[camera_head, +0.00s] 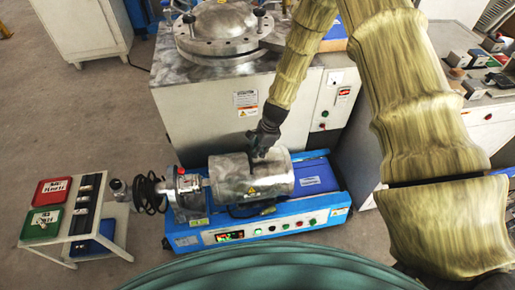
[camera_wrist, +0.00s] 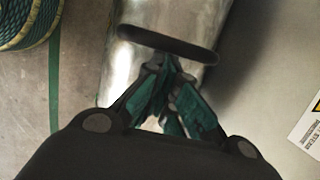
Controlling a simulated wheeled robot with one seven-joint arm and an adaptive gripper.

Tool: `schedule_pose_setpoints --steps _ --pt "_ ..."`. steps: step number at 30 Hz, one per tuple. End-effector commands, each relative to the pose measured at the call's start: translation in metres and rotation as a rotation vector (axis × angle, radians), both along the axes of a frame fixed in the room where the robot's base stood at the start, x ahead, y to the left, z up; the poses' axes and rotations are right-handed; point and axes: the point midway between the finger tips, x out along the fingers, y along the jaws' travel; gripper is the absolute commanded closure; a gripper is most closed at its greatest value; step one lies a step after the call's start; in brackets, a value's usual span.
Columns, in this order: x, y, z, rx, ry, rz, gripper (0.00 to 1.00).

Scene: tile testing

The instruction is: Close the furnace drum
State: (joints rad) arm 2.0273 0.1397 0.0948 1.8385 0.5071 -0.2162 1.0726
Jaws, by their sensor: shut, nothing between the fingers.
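The furnace drum (camera_head: 252,178) is a silvery metal cylinder lying on its side on a blue machine base (camera_head: 285,220) with a control panel. It looks closed from here, though my gripper hides part of its top. My gripper (camera_head: 257,156) is shut and empty, pointing down at the top of the drum. In the wrist view the green-padded fingers (camera_wrist: 175,75) are together beside a dark bar-shaped handle (camera_wrist: 170,43) that lies across the shiny drum surface (camera_wrist: 125,75). I cannot tell whether the fingers touch the handle.
A large grey cabinet (camera_head: 200,110) with a round bolted vessel (camera_head: 222,30) stands behind the drum. A small cart (camera_head: 100,240) with red and green boxes is at left. A cluttered bench (camera_head: 485,115) is at right.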

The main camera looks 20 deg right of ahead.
Motion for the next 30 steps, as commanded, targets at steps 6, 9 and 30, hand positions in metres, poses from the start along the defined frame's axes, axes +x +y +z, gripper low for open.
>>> schedule_pose_setpoints --steps 6,9,30 --pt "0.000 0.002 0.000 0.002 -0.001 -0.002 1.00" --pt "0.000 0.003 0.000 0.003 0.000 -0.001 1.00" --pt "-0.001 -0.042 0.011 0.001 -0.002 0.000 1.00"
